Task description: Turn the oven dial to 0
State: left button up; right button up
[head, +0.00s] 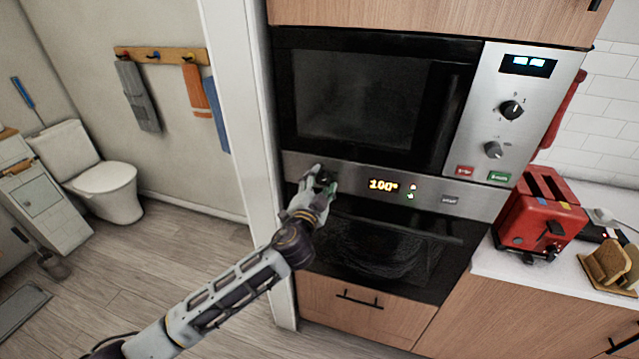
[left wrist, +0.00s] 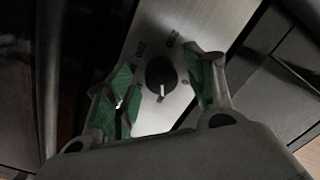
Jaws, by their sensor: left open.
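The oven dial (left wrist: 160,76) is a round black knob with a light pointer mark, on the steel oven panel (left wrist: 150,28). In the left wrist view it sits between the two green-padded fingers of my left gripper (left wrist: 163,88), with a gap on each side. The fingers are open and do not visibly touch it. In the head view my left gripper (head: 322,182) is at the left end of the panel and mostly covers the dial. The oven display (head: 384,186) reads 100°. My right gripper is not in view.
A microwave (head: 365,98) with its own knobs (head: 511,110) is above the oven panel. The oven door (head: 375,245) is below. A red toaster (head: 541,215) stands on the counter at right. Open floor lies at left, before a toilet (head: 100,180).

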pick_arm(q)
jog(key=shift+c, duration=0.4)
jog(key=c, duration=0.9)
jog(key=shift+c, duration=0.2)
jog(key=shift+f+n+b, duration=0.15)
jog(key=shift+n+b, duration=0.45)
jog(key=shift+n, duration=0.2)
jog(key=n+b, duration=0.1)
jog(key=n, duration=0.1)
jog(key=shift+n, duration=0.3)
jog(key=n, duration=0.3)
jog(key=shift+d+r+n+g+p, duration=0.1)
jog(key=shift+n+g+p, duration=0.05)
jog(key=shift+n, duration=0.95)
jog(key=shift+r+n+g+p, duration=0.1)
jog(key=shift+n+g+p, duration=0.05)
jog(key=shift+n, duration=0.95)
